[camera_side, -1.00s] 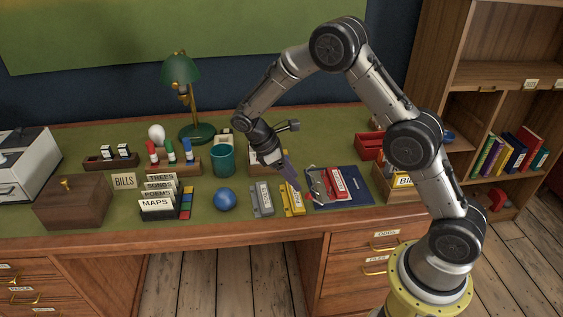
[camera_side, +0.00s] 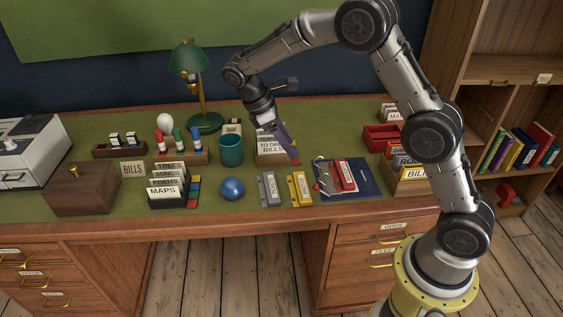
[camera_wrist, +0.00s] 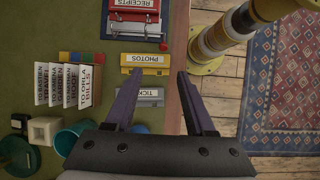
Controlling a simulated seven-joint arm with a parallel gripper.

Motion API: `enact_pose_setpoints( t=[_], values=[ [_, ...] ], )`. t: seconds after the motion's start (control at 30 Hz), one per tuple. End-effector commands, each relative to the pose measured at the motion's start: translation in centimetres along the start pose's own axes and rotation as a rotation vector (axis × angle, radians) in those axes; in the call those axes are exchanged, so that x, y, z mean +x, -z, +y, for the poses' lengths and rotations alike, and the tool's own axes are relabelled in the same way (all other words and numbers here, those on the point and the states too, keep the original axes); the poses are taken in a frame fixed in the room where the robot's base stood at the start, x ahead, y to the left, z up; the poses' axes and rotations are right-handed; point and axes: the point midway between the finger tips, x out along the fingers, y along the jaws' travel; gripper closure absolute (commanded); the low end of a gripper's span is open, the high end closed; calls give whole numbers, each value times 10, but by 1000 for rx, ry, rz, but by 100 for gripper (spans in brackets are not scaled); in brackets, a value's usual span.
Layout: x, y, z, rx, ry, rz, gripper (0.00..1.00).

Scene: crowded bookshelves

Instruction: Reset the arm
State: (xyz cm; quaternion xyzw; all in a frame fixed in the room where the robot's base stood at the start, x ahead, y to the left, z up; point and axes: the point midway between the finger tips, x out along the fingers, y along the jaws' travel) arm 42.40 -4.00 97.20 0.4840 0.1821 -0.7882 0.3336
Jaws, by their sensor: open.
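My gripper (camera_side: 293,157) is above the desk in the side view, pointing down, behind and above the yellow labelled piece. In the wrist view my gripper (camera_wrist: 160,78) shows two purple fingers spread apart with nothing between them. The yellow piece labelled PHOTOS (camera_wrist: 145,59) lies just beyond the fingertips in that view, and the grey piece labelled TICK... (camera_wrist: 150,97) shows between the fingers, on the desk below. In the side view the yellow piece (camera_side: 300,189) and grey piece (camera_side: 268,189) lie side by side near the desk's front edge.
A blue folder (camera_side: 368,182) with a red RECEIPTS piece (camera_side: 344,175) lies right of the yellow piece. A card box (camera_side: 268,159) stands behind the gripper. A blue ball (camera_side: 232,188), teal cup (camera_side: 230,150) and green lamp (camera_side: 203,121) are to the left. Space above the desk is free.

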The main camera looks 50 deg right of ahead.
Motion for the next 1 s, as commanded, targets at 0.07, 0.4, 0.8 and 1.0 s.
enact_pose_setpoints(
  t=[0.07,0.4,0.8,1.0],
  values=[
    [-25,-19,0,26,-32,48,45],
    [-94,-116,-49,170,-116,289,45],
    [-96,-197,-138,428,-143,621,45],
    [-71,-213,-182,579,-108,786,45]
  ],
)
